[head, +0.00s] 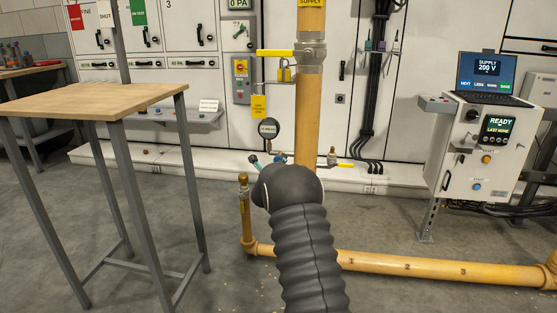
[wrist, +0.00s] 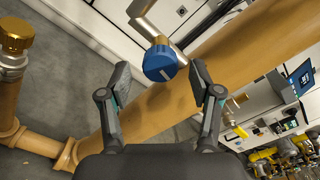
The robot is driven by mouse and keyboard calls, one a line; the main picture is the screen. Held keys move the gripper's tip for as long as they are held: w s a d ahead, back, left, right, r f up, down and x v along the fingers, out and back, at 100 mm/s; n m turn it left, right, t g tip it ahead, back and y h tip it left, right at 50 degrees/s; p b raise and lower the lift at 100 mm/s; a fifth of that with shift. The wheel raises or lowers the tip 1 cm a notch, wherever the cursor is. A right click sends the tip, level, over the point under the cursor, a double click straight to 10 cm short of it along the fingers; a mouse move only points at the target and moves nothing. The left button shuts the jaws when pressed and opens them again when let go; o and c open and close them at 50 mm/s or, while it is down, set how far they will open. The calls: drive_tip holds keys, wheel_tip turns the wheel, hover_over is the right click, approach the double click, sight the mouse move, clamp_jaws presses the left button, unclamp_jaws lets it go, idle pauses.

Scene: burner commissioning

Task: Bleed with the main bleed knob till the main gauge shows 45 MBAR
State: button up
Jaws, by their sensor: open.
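A blue knob (wrist: 160,63) with a white mark on its face sits on a grey metal stem beside the yellow pipe in the wrist view. I take it for the main bleed knob. My gripper (wrist: 158,80) is open, with one finger on each side of the knob's near face. Whether either finger touches it I cannot tell; gaps show on both sides.
The upright yellow supply pipe (head: 310,115) carries a valve with a yellow lever (head: 275,53). A low yellow pipe (head: 430,265) runs right along the floor. A tall wooden-topped table (head: 90,101) stands left. A control box (head: 478,150) with a laptop (head: 486,72) stands right.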

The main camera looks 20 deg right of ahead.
drive_tip(key=shift+x, duration=1.75)
drive_tip(key=c, duration=1.2)
drive_tip(key=shift+o, duration=0.2)
